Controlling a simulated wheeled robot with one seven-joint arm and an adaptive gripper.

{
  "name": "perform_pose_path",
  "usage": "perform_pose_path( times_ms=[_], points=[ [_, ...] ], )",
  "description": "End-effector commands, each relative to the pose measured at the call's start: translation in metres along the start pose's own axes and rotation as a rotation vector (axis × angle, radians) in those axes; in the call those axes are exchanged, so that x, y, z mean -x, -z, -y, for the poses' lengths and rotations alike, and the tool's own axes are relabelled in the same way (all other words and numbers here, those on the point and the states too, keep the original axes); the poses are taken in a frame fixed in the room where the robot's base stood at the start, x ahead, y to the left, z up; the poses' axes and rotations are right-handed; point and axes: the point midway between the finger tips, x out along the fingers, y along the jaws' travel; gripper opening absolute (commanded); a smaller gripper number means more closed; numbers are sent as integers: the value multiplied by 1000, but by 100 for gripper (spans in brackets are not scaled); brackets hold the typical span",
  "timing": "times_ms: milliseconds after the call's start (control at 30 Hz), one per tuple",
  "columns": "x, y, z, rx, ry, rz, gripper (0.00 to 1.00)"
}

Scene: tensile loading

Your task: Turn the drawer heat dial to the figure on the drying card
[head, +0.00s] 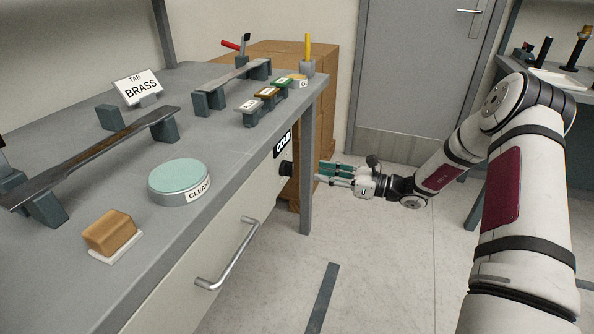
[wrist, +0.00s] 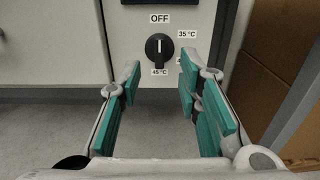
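In the wrist view the black heat dial (wrist: 159,48) sits on the pale drawer front, its white pointer line straight up towards the OFF label (wrist: 160,18). A 35 °C label (wrist: 187,34) is at its upper right and a 45 °C label (wrist: 159,72) below it. Another label at right is mostly hidden by a finger. My gripper (wrist: 160,82) is open and empty, its teal-padded fingers apart below the dial, not touching it. In the head view the dial (head: 286,168) is left of my gripper (head: 322,173), under a black COLD sign (head: 283,143). I cannot make out a drying card.
The drawer has a metal handle (head: 228,254). On the grey bench (head: 215,150) are a BRASS tab card (head: 137,86), a round CLEAN pad (head: 180,180), a tan block (head: 110,232) and metal strips on supports.

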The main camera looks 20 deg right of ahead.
Motion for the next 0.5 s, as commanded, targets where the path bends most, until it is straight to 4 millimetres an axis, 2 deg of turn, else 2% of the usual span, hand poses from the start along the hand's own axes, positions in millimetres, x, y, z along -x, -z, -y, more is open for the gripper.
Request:
perform_pose_path(
  times_ms=[100,300,500],
  points=[
    [-25,2,-1,1,-4,-1,32],
    [-60,2,-1,1,-3,-1,32],
    [-81,1,0,1,-1,-1,32]
  ],
)
